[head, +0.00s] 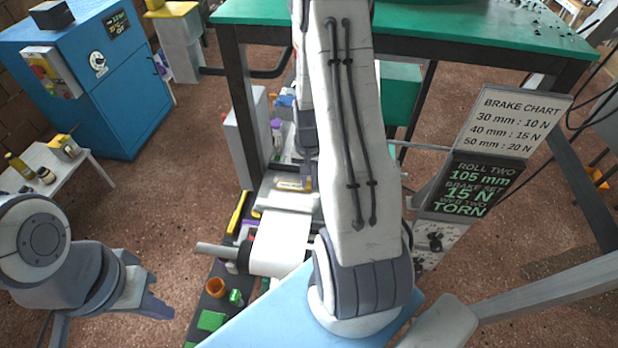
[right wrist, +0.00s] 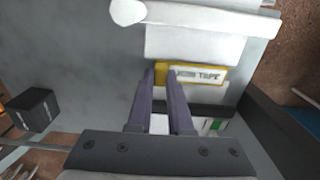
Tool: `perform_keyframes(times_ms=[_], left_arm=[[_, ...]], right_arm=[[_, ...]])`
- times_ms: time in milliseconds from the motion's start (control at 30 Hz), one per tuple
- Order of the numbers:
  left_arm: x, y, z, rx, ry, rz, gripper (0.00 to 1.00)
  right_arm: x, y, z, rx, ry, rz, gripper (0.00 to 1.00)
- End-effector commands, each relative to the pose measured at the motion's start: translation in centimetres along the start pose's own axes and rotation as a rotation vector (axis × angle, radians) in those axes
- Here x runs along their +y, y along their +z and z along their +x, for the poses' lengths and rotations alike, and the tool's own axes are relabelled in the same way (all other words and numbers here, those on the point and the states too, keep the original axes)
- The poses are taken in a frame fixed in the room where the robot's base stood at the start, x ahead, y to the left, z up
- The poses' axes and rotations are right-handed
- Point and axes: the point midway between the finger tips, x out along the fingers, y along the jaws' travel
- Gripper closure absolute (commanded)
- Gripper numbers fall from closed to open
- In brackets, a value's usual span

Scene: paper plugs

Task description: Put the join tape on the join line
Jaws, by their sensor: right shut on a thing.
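The join tape (right wrist: 200,76) is a yellow strip with a white label reading "JOIN TAPE". In the right wrist view it lies across the tips of my right gripper (right wrist: 162,76), whose two fingers are close together on its left end. In the head view my right gripper (head: 307,182) is beside the yellow strip (head: 288,184), over a pale plate above the white paper web (head: 281,240). I cannot make out the join line. My left gripper (head: 158,298) hangs at the lower left, away from the web; its finger gap is unclear.
A sign (head: 480,185) reads "ROLL TWO 105 mm, BRAKE SET 15 N, WEB TWO TORN", below a brake chart (head: 518,120). A green-topped table (head: 450,35) stands behind. A blue cabinet (head: 130,110) and small white table (head: 60,165) are at left. Loose coloured items lie left of the web.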

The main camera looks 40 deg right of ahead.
Motion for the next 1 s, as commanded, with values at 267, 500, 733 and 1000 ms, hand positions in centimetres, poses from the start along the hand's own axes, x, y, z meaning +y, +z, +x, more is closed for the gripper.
perform_keyframes(times_ms=[267, 500, 733, 1000], left_arm=[[0.0, 0.0, -0.1, 0.0, 0.0, 0.0, 1.0], [0.0, 0.0, 0.2, 0.0, 0.0, 0.0, 1.0], [0.0, 0.0, 0.2, 0.0, 0.0, 0.0, 1.0], [0.0, 0.0, 0.3, 0.0, 0.0, 0.0, 1.0]], right_arm=[[0.0, -0.1, 0.3, 0.002, -0.001, 0.0, 1.0], [0.0, 0.0, 0.7, 0.002, -0.001, 0.0, 0.55], [0.0, 0.0, 0.6, 0.001, -0.001, 0.0, 0.52], [0.0, -0.2, -0.9, 0.006, -0.002, -0.001, 0.52]])
